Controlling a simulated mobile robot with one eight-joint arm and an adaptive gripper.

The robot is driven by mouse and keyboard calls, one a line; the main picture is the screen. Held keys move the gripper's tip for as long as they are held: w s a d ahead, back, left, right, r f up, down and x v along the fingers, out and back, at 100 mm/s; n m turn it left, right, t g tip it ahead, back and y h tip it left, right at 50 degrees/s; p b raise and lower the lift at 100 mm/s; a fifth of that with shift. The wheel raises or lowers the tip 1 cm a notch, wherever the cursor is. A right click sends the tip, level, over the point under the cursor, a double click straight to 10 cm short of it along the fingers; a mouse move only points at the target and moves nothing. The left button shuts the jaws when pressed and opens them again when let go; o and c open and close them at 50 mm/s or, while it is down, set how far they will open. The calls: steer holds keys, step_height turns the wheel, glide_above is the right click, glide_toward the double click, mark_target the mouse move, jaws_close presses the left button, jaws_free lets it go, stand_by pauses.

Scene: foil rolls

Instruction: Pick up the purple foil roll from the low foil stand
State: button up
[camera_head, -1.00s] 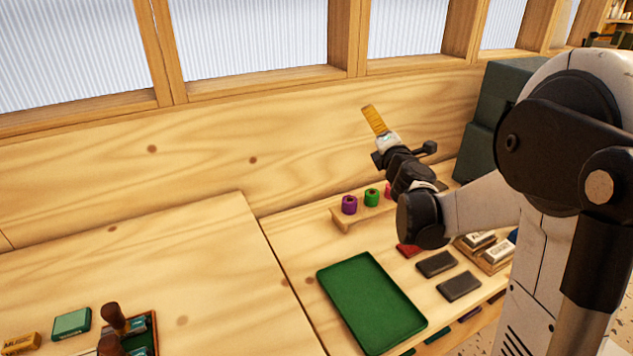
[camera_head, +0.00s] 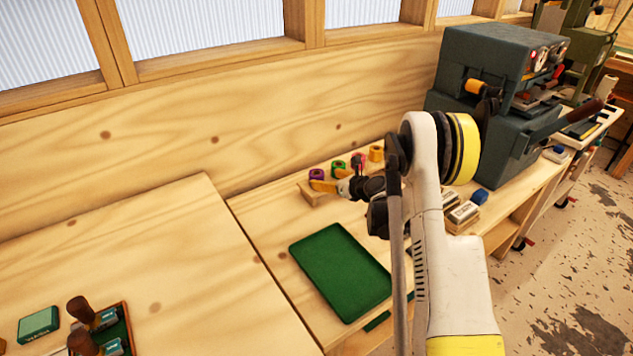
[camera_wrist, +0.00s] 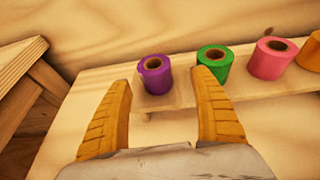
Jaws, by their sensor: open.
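The purple foil roll (camera_wrist: 155,75) stands upright at the left end of the low wooden foil stand (camera_wrist: 180,103). It also shows in the head view (camera_head: 316,174), on the stand's left end (camera_head: 311,194). My gripper (camera_wrist: 160,100) is open, with its two yellow fingers apart. In the wrist view the purple roll appears between the fingertips, a little beyond them, and nothing is held. In the head view my gripper (camera_head: 322,186) is low in front of the purple roll, and contact cannot be told.
A green roll (camera_wrist: 214,63), a pink roll (camera_wrist: 272,58) and a yellow roll (camera_wrist: 310,52) stand right of the purple one. My right finger lies close to the green roll in the wrist view. A green tray (camera_head: 340,272) lies in front of the stand.

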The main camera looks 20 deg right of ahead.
mark_target(316, 176)
steer(key=b+x, duration=0.1)
steer(key=x, duration=0.2)
steer(key=b+x, duration=0.1)
steer(key=x, duration=0.1)
steer(key=shift+w+a+b, duration=0.25)
steer(key=shift+a+b, duration=0.05)
steer(key=shift+a, duration=0.15)
steer(key=shift+s+r, duration=0.1)
steer(key=c, duration=1.3)
